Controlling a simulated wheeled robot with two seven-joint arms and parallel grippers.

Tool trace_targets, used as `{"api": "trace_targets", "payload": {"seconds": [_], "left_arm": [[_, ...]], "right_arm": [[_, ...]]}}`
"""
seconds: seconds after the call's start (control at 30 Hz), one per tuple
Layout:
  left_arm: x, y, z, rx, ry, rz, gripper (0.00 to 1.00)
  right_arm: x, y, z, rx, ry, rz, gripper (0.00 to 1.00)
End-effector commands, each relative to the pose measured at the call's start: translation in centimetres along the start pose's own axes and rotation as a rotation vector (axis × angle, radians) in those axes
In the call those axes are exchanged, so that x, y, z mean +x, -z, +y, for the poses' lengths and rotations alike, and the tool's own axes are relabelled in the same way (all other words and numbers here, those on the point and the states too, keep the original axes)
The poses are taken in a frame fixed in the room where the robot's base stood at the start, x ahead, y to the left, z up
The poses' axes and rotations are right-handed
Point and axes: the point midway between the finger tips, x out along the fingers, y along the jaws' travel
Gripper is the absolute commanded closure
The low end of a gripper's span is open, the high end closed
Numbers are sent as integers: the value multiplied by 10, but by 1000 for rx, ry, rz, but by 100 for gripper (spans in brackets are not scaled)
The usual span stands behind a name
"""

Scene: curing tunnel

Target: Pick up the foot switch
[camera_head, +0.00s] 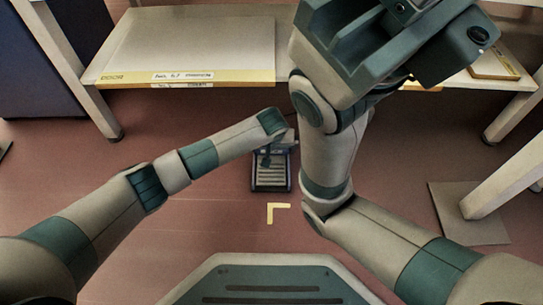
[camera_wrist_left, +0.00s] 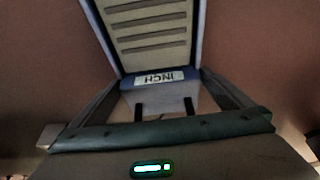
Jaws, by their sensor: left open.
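The foot switch (camera_head: 271,178) lies on the floor in the middle of the head view, a dark pedal with a ribbed tread. In the left wrist view the foot switch (camera_wrist_left: 150,32) shows its pale ribbed tread and a blue end with an upside-down "INCH" label. My left gripper (camera_head: 269,153) is over its far end, pointing down. In the wrist view my left gripper (camera_wrist_left: 161,88) is open, with its fingers towards either side of the label end. I cannot tell whether they touch it. My right arm's hand (camera_head: 395,45) is raised close to the head camera; its fingertips are not clear.
A low table (camera_head: 195,45) with yellow-edged labels stands behind, its legs on the floor. A small board or tray (camera_head: 494,66) is at the upper right. A grey floor plate (camera_head: 455,215) lies at right under a pale leg. A yellow corner mark (camera_head: 278,207) is on open red floor.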

Motion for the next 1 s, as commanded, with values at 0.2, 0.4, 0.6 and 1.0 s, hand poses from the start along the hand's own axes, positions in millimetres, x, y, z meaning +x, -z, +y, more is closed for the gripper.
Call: {"api": "trace_targets", "payload": {"seconds": [0.2,0.4,0.6,1.0], "left_arm": [[13,0,0,0,0,1,0],[12,1,0,1,0,1,0],[12,0,0,1,0,1,0],[10,3,1,0,-2,5,64]], "right_arm": [[-2,4,-3,4,9,9,69],[0,4,-2,3,5,12,69],[0,4,-1,2,2,12,69],[-2,3,-2,0,10,5,69]]}}
